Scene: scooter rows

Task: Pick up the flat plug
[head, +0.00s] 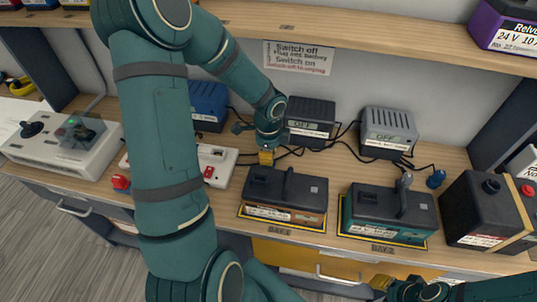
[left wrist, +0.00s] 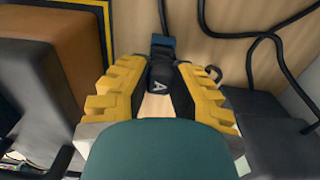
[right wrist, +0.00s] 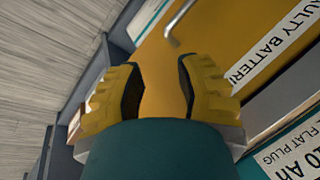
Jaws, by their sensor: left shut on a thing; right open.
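My left gripper (head: 266,157) reaches down behind the left battery. In the left wrist view its yellow fingers are shut on a black plug marked A (left wrist: 160,78), with a blue part (left wrist: 162,44) and a black cable at its far end. I cannot tell whether this plug is flat. In the head view my fingers mostly hide it. A blue plug (head: 436,178) stands on the bench at right, and a grey plug (head: 404,182) is at the right battery. My right gripper (head: 384,284) is open and empty in front of the bench; a yellow drawer front (right wrist: 210,45) shows beyond it.
Two batteries sit in bays: an orange-and-black one (head: 285,198) and a teal one (head: 388,213). Chargers reading OFF (head: 308,122) (head: 388,134) stand behind, with loose cables between. A large black battery (head: 480,210) is at right. A shelf (head: 370,38) runs above.

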